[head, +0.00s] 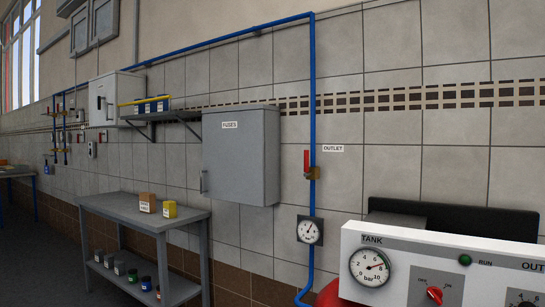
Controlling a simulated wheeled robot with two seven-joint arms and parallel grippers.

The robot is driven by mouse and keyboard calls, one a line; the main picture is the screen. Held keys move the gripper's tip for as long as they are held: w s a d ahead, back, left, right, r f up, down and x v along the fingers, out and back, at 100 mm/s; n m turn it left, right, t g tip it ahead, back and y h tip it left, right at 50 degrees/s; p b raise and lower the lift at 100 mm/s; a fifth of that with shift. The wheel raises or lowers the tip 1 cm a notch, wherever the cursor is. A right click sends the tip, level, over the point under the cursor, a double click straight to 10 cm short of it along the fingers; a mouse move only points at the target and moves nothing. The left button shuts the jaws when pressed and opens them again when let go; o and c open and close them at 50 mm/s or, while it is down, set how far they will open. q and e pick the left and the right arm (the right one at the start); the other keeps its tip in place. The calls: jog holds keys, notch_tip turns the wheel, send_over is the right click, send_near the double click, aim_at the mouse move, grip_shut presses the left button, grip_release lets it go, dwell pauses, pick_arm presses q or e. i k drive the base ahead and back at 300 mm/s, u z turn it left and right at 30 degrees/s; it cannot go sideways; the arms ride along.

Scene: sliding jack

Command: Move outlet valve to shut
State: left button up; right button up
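The outlet valve (311,172) sits on the vertical blue pipe on the tiled wall, right of the grey fuse cabinet. It has a brass body and a red lever (306,161) that points up, along the pipe. A white label (333,148) reading "OUTLET" is on the wall to its right. Neither of my grippers shows in the head view.
A grey cabinet labelled "FUSES" (240,160) juts from the wall left of the valve. A round gauge (310,230) is on the pipe below. A white panel labelled "TANK" (400,240) stands at the lower right. A grey workbench (115,205) is at left.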

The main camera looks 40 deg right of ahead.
aim_at(305, 169)
jog(key=z, duration=0.45)
jog(key=i, duration=1.55)
jog(key=z, duration=0.75)
